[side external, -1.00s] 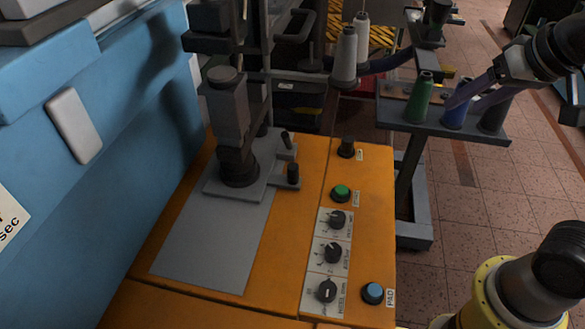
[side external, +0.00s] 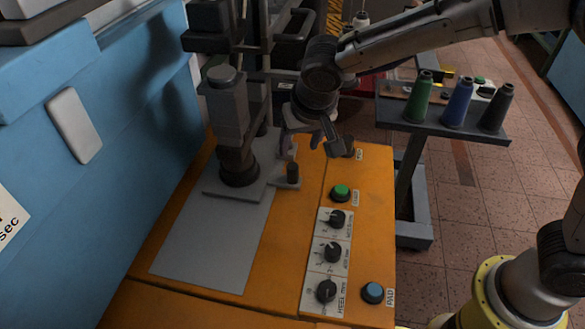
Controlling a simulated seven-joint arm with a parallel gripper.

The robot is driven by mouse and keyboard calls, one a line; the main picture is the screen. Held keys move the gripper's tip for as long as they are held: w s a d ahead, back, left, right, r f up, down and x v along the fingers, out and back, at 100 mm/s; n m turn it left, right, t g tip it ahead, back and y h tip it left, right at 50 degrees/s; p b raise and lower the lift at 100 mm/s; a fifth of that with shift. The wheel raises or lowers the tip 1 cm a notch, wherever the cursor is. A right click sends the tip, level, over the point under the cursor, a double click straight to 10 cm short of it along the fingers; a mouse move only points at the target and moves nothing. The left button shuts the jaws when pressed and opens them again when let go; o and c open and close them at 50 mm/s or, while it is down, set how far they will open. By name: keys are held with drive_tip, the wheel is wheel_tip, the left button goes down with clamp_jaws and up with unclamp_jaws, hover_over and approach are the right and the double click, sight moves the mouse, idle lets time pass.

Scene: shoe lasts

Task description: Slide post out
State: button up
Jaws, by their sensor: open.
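A grey and black upright post (side external: 230,120) stands on a grey base plate at the left of the orange machine top. Two short black pegs stand on small tabs at the right of this base. The near peg (side external: 292,173) is in clear view; the far one is hidden behind my gripper. Which of these is the task's post I cannot tell. My gripper (side external: 312,148) is open, pointing down to the right of the upright post, with its fingers spread close to the pegs. I see nothing between its fingers.
The orange machine top (side external: 290,240) carries a green button (side external: 341,193), several black knobs and a blue button (side external: 373,293). A stand (side external: 440,122) with green, blue and dark spools is at the right. A blue cabinet (side external: 80,180) closes off the left.

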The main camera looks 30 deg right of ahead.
sight(293, 167)
drive_tip(key=x, duration=1.2)
drive_tip(key=shift+w+d+f, duration=0.1)
drive_tip(key=shift+f, duration=0.25)
clamp_jaws()
idle(0.8)
